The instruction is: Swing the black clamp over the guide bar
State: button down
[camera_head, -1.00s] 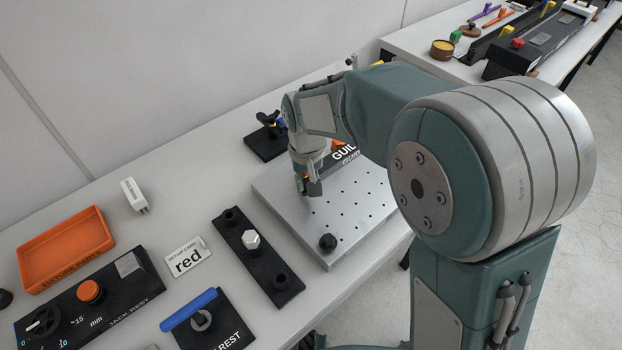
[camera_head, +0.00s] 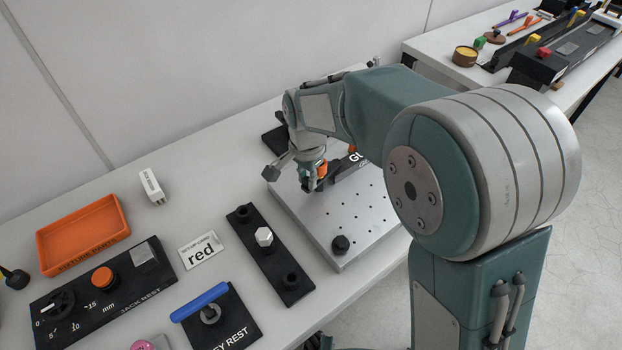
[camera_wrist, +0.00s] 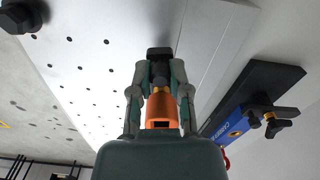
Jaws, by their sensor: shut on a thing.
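My gripper (camera_head: 315,183) is low over the far-left part of the grey plate with holes (camera_head: 365,215). In the wrist view my gripper (camera_wrist: 158,70) is shut on a black piece (camera_wrist: 160,53), which I take to be the black clamp. An orange part (camera_wrist: 161,108) lies between the fingers, nearer the palm. The dark guide bar (camera_head: 348,166), with partly hidden white lettering, lies at the plate's back, just right of the gripper. My arm covers its right end. I cannot tell whether the clamp touches the bar.
A black knob (camera_head: 340,245) stands on the plate's front corner. A blue piece on a black base (camera_wrist: 262,90) is right in the wrist view.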

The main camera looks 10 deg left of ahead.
jog(key=shift+w+a+f+m, duration=0.1)
jog(key=shift+a+m, duration=0.25)
jog(key=shift+m, duration=0.65)
jog(key=c, duration=0.6)
grip_release()
jog(key=shift+c, duration=0.2)
jog(key=shift+o, duration=0.3)
jog(key=shift+w+a, duration=0.1)
jog(key=shift+a, duration=0.05)
notch_tip(320, 180, up, 12)
